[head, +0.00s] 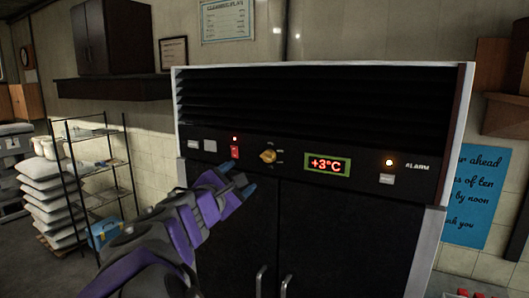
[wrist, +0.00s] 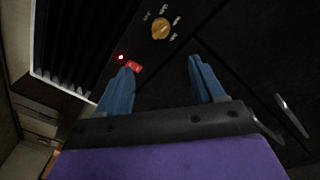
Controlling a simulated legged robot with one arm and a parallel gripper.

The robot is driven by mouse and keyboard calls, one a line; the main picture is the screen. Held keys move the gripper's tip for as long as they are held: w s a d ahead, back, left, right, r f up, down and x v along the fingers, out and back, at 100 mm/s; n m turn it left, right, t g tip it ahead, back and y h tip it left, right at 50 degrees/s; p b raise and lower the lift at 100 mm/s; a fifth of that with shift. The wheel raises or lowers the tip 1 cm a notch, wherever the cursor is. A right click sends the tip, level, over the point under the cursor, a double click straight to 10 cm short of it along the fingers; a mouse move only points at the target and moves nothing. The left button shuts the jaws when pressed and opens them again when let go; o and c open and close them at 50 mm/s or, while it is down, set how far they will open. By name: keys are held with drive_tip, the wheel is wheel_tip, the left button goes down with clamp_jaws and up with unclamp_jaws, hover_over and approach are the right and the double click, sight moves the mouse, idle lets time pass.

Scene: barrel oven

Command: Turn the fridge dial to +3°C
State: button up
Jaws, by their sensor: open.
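The fridge (head: 330,215) has a black front with a control strip near its top. The orange-yellow dial (head: 268,156) sits on the strip, with small marks around it; it also shows in the wrist view (wrist: 160,29). The display (head: 327,165) to its right reads +3°C in red inside a green frame. My gripper (head: 239,180) is open and empty, below and left of the dial, not touching it. In the wrist view the blue fingertips (wrist: 160,72) stand apart, with the dial beyond them toward the top.
A red switch (head: 235,152) with a lit red lamp above it is left of the dial, close to my gripper. A wire shelf (head: 98,165) and stacked sacks (head: 50,200) stand at the left.

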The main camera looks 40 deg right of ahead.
sight(266, 159)
drive_tip(key=p+x, duration=0.2)
drive_tip(key=x, duration=1.5)
drive_tip(key=shift+s+d+p, duration=0.1)
drive_tip(key=shift+d+p, duration=0.1)
drive_tip(key=shift+p, duration=0.1)
drive_tip(key=shift+f, duration=0.1)
drive_tip(key=c, duration=1)
drive_tip(key=m+b, duration=0.1)
drive_tip(key=b, duration=0.3)
drive_tip(key=shift+f+m, duration=0.35)
drive_tip(key=shift+m, duration=0.05)
drive_tip(key=m+b, duration=0.2)
drive_tip(key=b, duration=0.1)
drive_tip(key=shift+b, duration=0.35)
drive_tip(key=shift+r+m, duration=0.1)
drive_tip(key=shift+m, duration=0.2)
drive_tip(key=o, duration=1)
drive_tip(key=shift+a+r, duration=0.1)
drive_tip(key=shift+r, duration=0.05)
